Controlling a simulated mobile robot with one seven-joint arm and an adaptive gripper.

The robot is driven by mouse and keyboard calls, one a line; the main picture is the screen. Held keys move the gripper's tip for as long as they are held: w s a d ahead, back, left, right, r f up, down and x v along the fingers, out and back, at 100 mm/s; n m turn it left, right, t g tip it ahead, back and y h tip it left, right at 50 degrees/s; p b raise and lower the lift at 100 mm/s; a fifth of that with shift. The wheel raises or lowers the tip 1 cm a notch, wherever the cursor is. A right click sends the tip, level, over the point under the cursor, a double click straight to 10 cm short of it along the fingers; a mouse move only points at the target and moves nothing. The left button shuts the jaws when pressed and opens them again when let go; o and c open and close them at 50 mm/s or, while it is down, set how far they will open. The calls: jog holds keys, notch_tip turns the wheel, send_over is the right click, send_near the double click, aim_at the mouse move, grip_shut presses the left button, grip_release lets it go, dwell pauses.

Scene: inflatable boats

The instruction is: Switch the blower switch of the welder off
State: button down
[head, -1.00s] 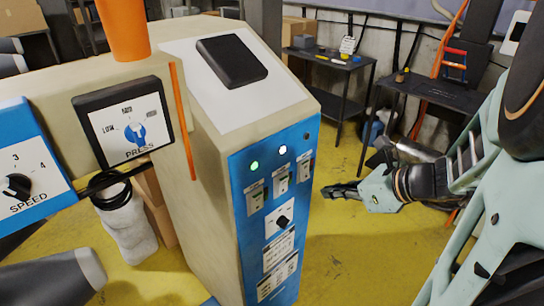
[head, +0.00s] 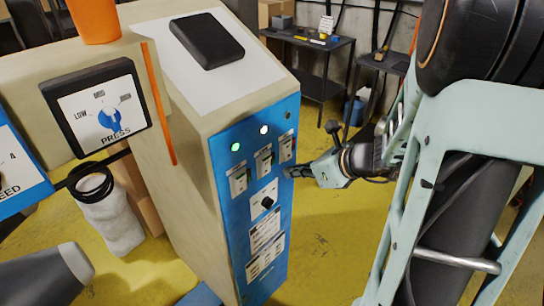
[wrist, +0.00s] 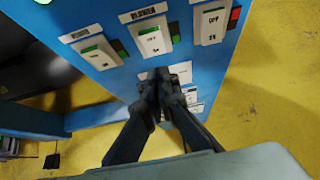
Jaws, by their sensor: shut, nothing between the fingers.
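The welder's blue panel (head: 222,222) carries a row of three pale rocker switches. The middle one is the blower switch (head: 263,162), and its label reads BLOWER in the wrist view (wrist: 152,38). In the head view my gripper (head: 290,172) reaches the panel's right edge. I cannot tell whether it touches.
Above the switches are a lit green lamp (head: 235,147) and a white lamp (head: 264,130). A black knob (head: 267,203) sits below them. Dark tables (head: 312,85) stand behind. The yellow floor (head: 330,245) right of the welder is clear.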

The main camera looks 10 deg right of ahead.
aim_at(268, 162)
jog(key=shift+w+a+f+p, duration=0.2)
jog(key=shift+w+a, duration=0.65)
jog(key=shift+w, duration=0.3)
jog(key=shift+w+a+f+p, duration=0.2)
jog(key=shift+w+a, duration=0.6)
jog(key=shift+w, duration=0.35)
jog(key=shift+w+a+r, duration=0.3)
jog(key=shift+w, duration=0.05)
jog(key=shift+f, duration=0.1)
jog(key=shift+r+p, duration=0.65)
jog(key=shift+r, duration=0.15)
jog(key=shift+s+d, duration=0.1)
jog(key=shift+d, duration=0.05)
